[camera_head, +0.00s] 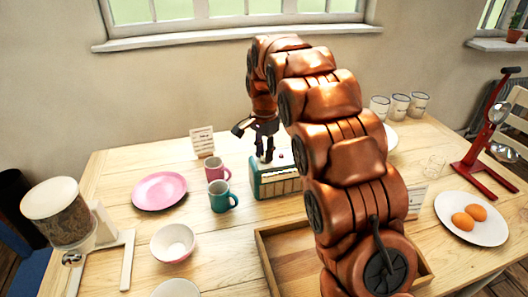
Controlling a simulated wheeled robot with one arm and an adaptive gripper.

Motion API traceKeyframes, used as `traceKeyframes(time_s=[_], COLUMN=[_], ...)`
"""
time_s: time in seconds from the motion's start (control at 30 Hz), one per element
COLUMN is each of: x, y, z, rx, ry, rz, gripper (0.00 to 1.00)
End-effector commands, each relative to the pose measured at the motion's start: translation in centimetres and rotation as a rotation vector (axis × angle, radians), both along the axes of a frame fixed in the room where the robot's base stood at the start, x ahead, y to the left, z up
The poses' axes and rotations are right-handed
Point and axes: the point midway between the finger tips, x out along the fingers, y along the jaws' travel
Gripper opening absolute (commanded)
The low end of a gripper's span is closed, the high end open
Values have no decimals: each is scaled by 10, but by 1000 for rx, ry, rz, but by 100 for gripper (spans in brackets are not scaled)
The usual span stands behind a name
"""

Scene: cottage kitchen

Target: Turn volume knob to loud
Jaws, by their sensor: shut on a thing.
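A small teal radio (274,184) with a cream front stands on the wooden table, left of my large copper arm. My gripper (264,158) points down at the left part of the radio's top. Its dark fingers are shut on the volume knob, which they hide almost wholly; I cannot tell how far the knob is turned. A small pale and red detail shows on the radio's top just right of the fingers. My arm hides the area to the right of the radio.
A pink mug (217,170) and a teal mug (221,197) stand close left of the radio. A wooden tray (262,250) lies in front, partly behind my arm. A pink plate (160,191), a bowl (173,243) and a small sign (202,141) are further left.

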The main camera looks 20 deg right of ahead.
Motion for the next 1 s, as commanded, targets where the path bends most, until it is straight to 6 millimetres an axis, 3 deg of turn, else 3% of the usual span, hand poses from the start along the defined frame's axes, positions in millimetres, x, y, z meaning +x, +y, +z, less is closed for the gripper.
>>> traceKeyframes(time_s=[0.27,0.67,1.0], x=[0,0,1], y=[0,0,0], z=[0,5,50], rx=[1,0,1], ry=[0,-1,-3], rz=[0,0,0], gripper=[53,53,53])
